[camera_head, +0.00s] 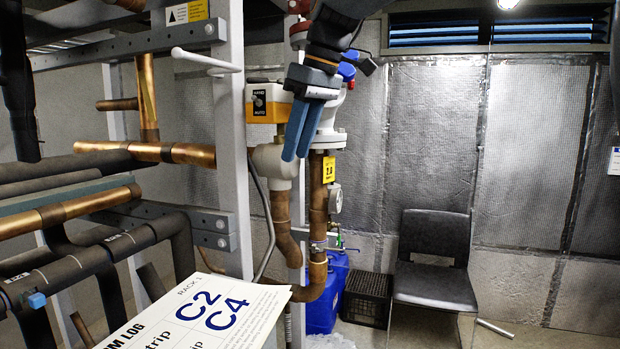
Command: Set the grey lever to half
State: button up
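A pale grey lever (205,60) with a rounded end sticks out to the left from the grey rack upright, at the upper left. It lies nearly level, its free end slightly higher than the end at the upright. I see no scale or half mark beside it. My gripper (297,157) hangs down right of the lever, clear of it, with its blue fingers pointing down in front of the white valve body. The fingers appear side by side with little gap, and I see nothing held. The viewing angle hides whether they are fully closed.
An orange-and-white switch box (259,104) is just left of my gripper. Copper pipes (150,152) and dark insulated pipes crowd the left. A paper log sheet (190,318) covers the lower front. A grey chair (434,262) and black crate (367,298) stand behind.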

notch_tip(320, 180, down, 6)
jog(key=d+m, duration=0.1)
jog(key=d, duration=0.1)
jog(key=shift+w+d+m+h+b, duration=0.2)
jog(key=shift+w+m+h+b, duration=0.1)
jog(key=shift+f, duration=0.1)
jog(key=shift+c, duration=0.3)
